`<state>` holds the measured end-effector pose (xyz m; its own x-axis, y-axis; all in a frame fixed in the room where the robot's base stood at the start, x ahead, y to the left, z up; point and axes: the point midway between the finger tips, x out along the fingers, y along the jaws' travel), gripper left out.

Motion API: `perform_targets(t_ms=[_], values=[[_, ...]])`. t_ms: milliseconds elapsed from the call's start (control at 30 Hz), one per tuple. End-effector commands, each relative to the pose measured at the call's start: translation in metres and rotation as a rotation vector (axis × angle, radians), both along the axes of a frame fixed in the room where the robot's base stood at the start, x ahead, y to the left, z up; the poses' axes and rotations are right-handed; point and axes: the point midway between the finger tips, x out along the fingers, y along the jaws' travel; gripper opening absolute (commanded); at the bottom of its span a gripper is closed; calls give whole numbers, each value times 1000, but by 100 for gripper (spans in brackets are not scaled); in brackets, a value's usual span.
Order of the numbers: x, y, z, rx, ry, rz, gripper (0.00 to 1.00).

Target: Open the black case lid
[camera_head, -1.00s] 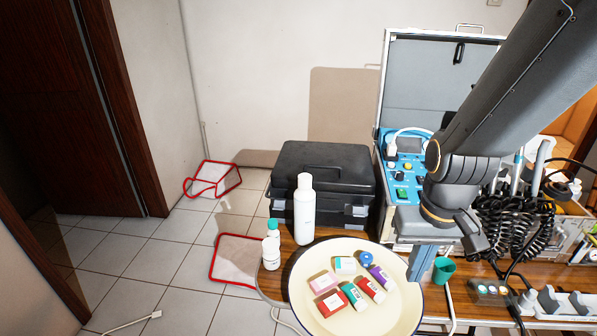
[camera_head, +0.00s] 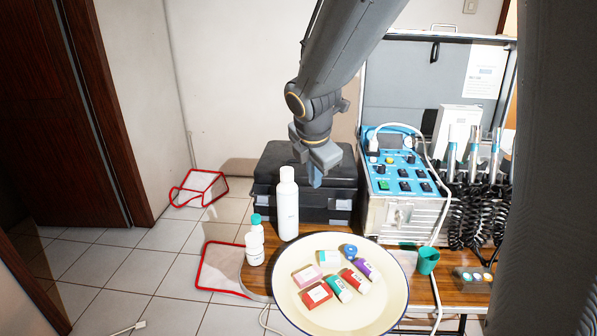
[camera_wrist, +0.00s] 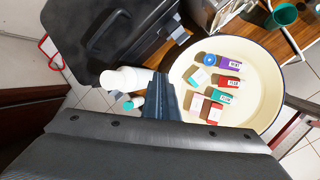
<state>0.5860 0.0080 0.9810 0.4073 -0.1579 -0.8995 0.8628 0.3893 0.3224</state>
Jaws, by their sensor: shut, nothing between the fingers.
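The black case (camera_head: 270,180) stands on the wooden table with its lid shut. A grey latch shows on its front (camera_head: 342,205), and its dark lid fills the upper left of the wrist view (camera_wrist: 105,30). My gripper (camera_head: 316,182) is in front of the case's right part, pointing down, at about the height of the lid edge. The fingers are together and empty. In the wrist view my gripper (camera_wrist: 162,85) shows beside the case's front. I cannot tell if it touches the case. My arm hides part of the lid.
A white bottle (camera_head: 287,205) stands close in front of the case, left of my gripper. A small white bottle (camera_head: 254,248) is nearby. A cream basin (camera_head: 392,310) holds several small boxes. An open dental unit (camera_head: 400,185) stands right of the case. Tiled floor is left.

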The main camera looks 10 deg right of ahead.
Motion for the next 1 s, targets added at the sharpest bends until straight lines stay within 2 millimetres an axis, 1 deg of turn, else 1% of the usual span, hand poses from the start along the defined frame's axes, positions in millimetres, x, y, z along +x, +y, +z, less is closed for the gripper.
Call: perform_targets(t_ms=[33, 100, 200, 300, 400, 467, 567, 800, 1000], values=[[19, 4, 3, -69, -11, 132, 0], [40, 9, 13, -172, -22, 314, 0], [64, 15, 25, -300, -29, 520, 0], [79, 19, 33, -393, -32, 657, 0], [88, 21, 38, -447, -32, 733, 0], [91, 21, 38, -462, -31, 753, 0], [97, 19, 31, -468, -28, 762, 0], [119, 12, -3, -464, -27, 759, 0], [137, 6, -27, -464, -28, 758, 0]])
